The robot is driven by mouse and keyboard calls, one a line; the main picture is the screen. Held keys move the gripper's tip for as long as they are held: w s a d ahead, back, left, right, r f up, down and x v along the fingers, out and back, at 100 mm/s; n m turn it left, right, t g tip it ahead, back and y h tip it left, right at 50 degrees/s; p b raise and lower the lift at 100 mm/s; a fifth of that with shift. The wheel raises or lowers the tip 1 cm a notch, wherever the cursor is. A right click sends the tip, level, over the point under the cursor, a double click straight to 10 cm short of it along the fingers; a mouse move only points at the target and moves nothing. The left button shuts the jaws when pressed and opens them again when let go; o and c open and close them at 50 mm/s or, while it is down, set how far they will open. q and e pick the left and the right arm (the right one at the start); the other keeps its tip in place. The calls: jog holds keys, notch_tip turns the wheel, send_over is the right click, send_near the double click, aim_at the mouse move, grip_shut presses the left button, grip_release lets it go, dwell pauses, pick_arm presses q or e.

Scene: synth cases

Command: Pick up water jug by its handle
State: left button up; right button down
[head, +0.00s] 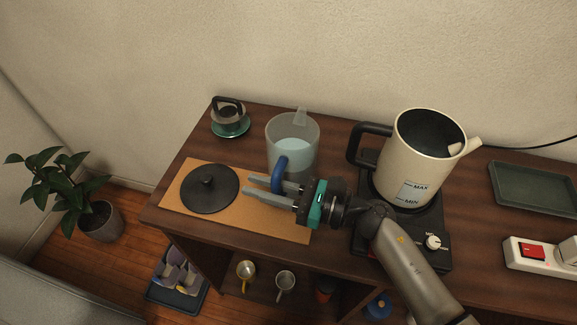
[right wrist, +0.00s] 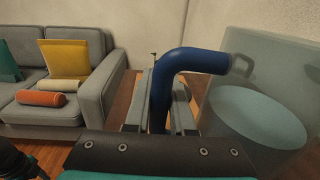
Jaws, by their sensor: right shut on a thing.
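The water jug (head: 305,135) is clear with a blue handle (head: 280,175) and holds pale blue water. It stands upright at the back edge of the cork mat, left of the kettle. In the head view my right gripper (head: 266,187) reaches in from the right, its two fingers on either side of the handle. In the right wrist view the blue handle (right wrist: 160,95) is between the fingers and the jug (right wrist: 255,110) is at the right. My right gripper is shut on the handle.
A cream kettle (head: 408,165) stands on a black base (head: 432,242) close by my right arm. A green tray (head: 535,190) is at the right.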

jog(key=shift+r, duration=0.25)
